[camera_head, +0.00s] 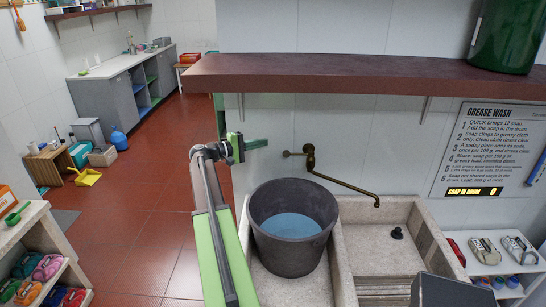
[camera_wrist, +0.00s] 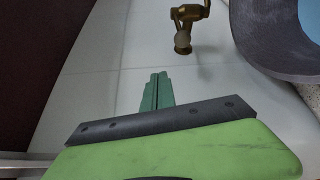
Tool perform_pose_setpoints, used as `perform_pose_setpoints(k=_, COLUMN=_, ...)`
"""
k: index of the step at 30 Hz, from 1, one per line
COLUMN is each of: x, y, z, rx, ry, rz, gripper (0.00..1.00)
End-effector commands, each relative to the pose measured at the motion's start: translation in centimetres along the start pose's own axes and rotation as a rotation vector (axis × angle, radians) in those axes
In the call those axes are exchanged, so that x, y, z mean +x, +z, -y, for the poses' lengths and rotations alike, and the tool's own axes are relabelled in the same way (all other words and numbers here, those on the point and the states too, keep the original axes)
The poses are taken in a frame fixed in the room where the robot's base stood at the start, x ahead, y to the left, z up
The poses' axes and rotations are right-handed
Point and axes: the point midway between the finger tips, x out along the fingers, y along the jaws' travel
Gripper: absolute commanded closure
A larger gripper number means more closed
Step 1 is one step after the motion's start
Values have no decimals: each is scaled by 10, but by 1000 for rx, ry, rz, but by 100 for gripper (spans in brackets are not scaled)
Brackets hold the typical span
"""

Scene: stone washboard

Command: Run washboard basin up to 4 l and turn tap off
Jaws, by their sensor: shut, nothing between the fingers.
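The stone washboard basin (camera_head: 375,246) lies right of the bucket, with a ridged slab at its front and a black plug-like piece (camera_head: 397,232) inside. I see no clear water level in it. The brass tap (camera_head: 309,158) is on the wall, its long spout swung right with its end over the basin. No stream shows. A round brass knob (camera_head: 287,154) sticks out at its left. My gripper (camera_head: 265,142) is shut and empty, left of and slightly above the knob, apart from it. In the wrist view its green fingers (camera_wrist: 156,92) point towards the tap (camera_wrist: 185,38).
A dark bucket (camera_head: 258,228) holding bluish water stands left of the basin, below the tap. A dark red shelf (camera_head: 370,75) overhangs the wall above my gripper. A grease wash sign (camera_head: 490,150) hangs at right. Red tiled floor (camera_head: 140,215) is open at left.

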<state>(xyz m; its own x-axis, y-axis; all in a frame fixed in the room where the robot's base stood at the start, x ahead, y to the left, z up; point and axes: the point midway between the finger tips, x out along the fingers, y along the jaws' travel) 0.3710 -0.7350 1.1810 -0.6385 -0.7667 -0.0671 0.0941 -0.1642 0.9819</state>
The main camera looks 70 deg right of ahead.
Motion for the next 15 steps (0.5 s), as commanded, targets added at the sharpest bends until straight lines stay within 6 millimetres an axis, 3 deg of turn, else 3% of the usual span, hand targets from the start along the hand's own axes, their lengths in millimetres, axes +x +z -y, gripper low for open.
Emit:
perform_pose_setpoints(k=1, x=-2, y=-4, z=14, rx=-1, ry=1, rz=-2, gripper=100)
perform_pose_setpoints(k=9, x=-10, y=-20, z=47, rx=-8, ry=6, rz=-6, gripper=100)
perform_pose_setpoints(k=15, x=-12, y=-23, z=48, rx=-11, ry=8, rz=-5, gripper=100)
